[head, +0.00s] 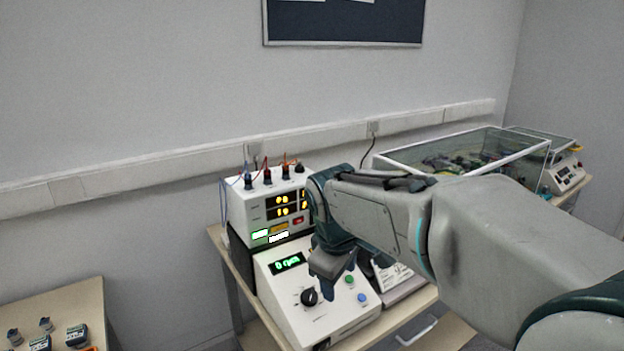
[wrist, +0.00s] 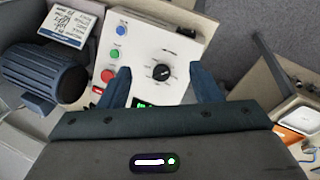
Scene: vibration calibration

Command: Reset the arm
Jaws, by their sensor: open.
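My gripper (head: 328,285) hangs over the front of a white control box (head: 335,317) with a sloped panel. In the wrist view my gripper (wrist: 163,82) is open, its two dark blue fingers apart with nothing between them. The box's black knob (wrist: 162,72) shows in the gap between the fingertips, below them; I cannot tell how far. The knob also shows in the head view (head: 309,296), just left of the gripper. The box's green display (head: 287,262) reads 0 rpm. My arm covers part of the box and the bench behind it.
A white power supply (head: 262,212) with lit displays and plugged leads stands behind the box. A blue motor (wrist: 42,78) sits beside the box. A glass-topped case (head: 462,150) stands further right. A low table (head: 50,305) with small parts is at left.

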